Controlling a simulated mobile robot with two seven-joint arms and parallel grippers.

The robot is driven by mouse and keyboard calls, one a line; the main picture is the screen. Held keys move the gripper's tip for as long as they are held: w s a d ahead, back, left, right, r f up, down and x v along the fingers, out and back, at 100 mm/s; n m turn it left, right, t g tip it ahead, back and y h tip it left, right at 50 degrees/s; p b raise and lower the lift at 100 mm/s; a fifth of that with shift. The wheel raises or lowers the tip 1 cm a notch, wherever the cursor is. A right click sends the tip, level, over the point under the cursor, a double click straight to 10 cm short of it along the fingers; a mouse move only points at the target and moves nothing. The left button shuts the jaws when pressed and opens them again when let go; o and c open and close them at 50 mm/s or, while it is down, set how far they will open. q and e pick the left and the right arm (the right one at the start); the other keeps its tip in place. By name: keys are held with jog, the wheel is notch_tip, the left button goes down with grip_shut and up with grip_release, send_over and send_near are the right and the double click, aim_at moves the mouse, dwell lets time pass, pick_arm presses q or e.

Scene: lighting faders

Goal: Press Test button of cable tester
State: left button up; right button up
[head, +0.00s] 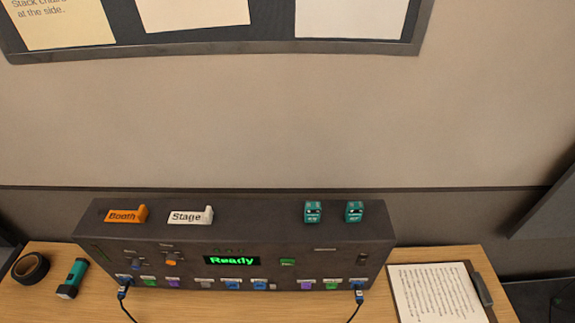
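The cable tester (250,235) is a wide dark box standing on the wooden table at the bottom middle of the head view. Its lit display (232,260) reads "Ready" in green. A small green button (287,262) sits right of the display; its lettering is too small to read surely. An orange round knob or button (171,263) is left of the display. Blue-ended cables are plugged in at the lower left (122,293) and lower right (359,295) of the front. Neither gripper shows in this view.
An orange "Booth" tag (125,214), a white "Stage" tag (189,216) and two teal blocks (313,212) lie on the tester's top. Black tape (30,268) and a teal flashlight (73,277) are at left. A clipboard (438,294) lies at right. A wall stands behind.

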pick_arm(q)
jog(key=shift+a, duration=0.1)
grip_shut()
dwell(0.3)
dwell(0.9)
